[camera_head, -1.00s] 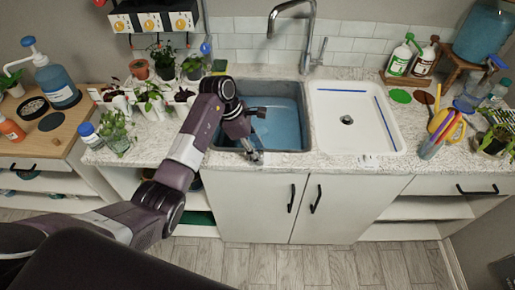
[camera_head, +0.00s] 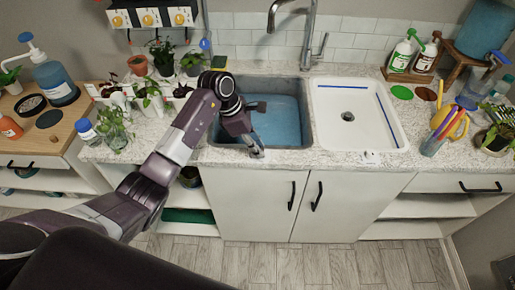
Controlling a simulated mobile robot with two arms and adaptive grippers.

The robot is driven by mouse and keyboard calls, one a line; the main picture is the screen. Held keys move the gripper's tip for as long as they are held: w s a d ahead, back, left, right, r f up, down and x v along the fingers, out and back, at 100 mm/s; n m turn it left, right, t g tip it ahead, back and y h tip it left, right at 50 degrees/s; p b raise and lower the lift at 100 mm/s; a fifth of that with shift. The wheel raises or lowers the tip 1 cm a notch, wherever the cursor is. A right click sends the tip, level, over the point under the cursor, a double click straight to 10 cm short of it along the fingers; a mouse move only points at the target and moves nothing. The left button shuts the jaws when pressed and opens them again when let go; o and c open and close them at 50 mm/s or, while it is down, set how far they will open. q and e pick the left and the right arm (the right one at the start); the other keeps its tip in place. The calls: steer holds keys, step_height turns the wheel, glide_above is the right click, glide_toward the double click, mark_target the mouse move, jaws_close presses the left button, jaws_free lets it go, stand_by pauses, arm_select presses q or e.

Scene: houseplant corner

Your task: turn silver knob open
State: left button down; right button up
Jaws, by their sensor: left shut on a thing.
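My left gripper (camera_head: 257,153) reaches down to the front rim of the blue-filled left sink basin (camera_head: 283,122). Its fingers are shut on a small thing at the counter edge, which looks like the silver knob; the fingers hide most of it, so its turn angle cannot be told. My right gripper is not in view.
The chrome faucet (camera_head: 309,40) stands behind the basins. Potted plants and a glass vase (camera_head: 114,132) crowd the counter left of my arm. Spray bottles (camera_head: 401,55) and colored tools (camera_head: 440,130) stand at the right. The counter front between the basins is clear.

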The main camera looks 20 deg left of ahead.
arm_select(q)
steer(key=shift+a+f+n+b, duration=0.2)
steer(key=shift+n+b, duration=0.2)
steer(key=shift+b, duration=0.3)
steer(key=shift+d+r+n+t+b, duration=0.15)
steer(key=shift+n+t+b, duration=0.2)
steer(key=shift+n, duration=0.25)
steer(key=n+t+y, duration=0.1)
steer(key=n, duration=0.1)
steer(key=shift+s+d+n+b, duration=0.1)
steer(key=shift+s+n+b, duration=0.05)
steer(key=shift+n+b, duration=0.25)
steer(key=shift+n+t+y+b, duration=0.35)
steer(key=shift+n+y+b, duration=0.15)
steer(key=shift+n, duration=1)
steer(key=shift+d+r, duration=0.1)
steer(key=c, duration=1.7)
jaws_free()
steer(key=v, duration=1.2)
